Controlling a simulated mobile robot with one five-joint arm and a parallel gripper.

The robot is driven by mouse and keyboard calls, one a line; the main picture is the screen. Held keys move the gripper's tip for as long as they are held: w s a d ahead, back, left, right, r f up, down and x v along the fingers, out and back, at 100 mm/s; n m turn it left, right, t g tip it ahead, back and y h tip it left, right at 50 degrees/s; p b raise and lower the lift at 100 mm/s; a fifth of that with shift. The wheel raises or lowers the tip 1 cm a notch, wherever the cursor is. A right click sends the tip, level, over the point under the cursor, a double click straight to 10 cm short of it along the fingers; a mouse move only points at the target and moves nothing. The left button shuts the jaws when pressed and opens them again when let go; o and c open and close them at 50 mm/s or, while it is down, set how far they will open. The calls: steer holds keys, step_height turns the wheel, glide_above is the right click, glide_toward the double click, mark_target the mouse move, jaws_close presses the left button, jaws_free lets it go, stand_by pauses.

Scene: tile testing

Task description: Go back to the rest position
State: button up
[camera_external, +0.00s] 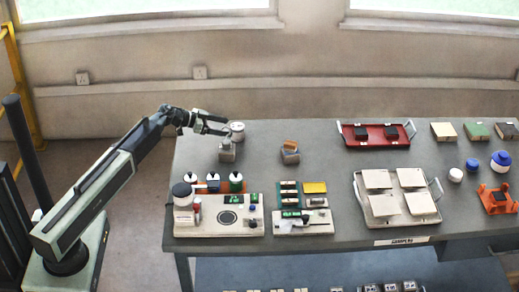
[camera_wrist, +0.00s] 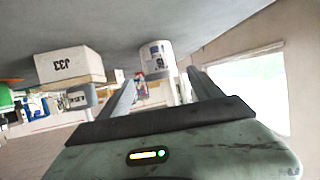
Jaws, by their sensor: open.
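My gripper (camera_external: 229,127) is at the end of my arm, which reaches from the left over the back left of the table (camera_external: 330,140). Its two fingers are apart, with nothing clamped between them. A white-grey cylindrical container (camera_external: 237,130) stands just beyond the fingertips. In the wrist view the fingers (camera_wrist: 161,80) point at this container (camera_wrist: 158,60), which appears between and beyond the tips. I cannot tell whether a finger touches it.
A white instrument (camera_external: 185,218) and small bottles (camera_external: 237,182) are at front left. A tray of tiles (camera_external: 365,210), a red tray (camera_external: 350,142) and an orange fixture (camera_external: 494,200) are further right.

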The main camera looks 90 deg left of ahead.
steer(key=shift+p+v, duration=0.3)
steer(key=shift+v, duration=1.15)
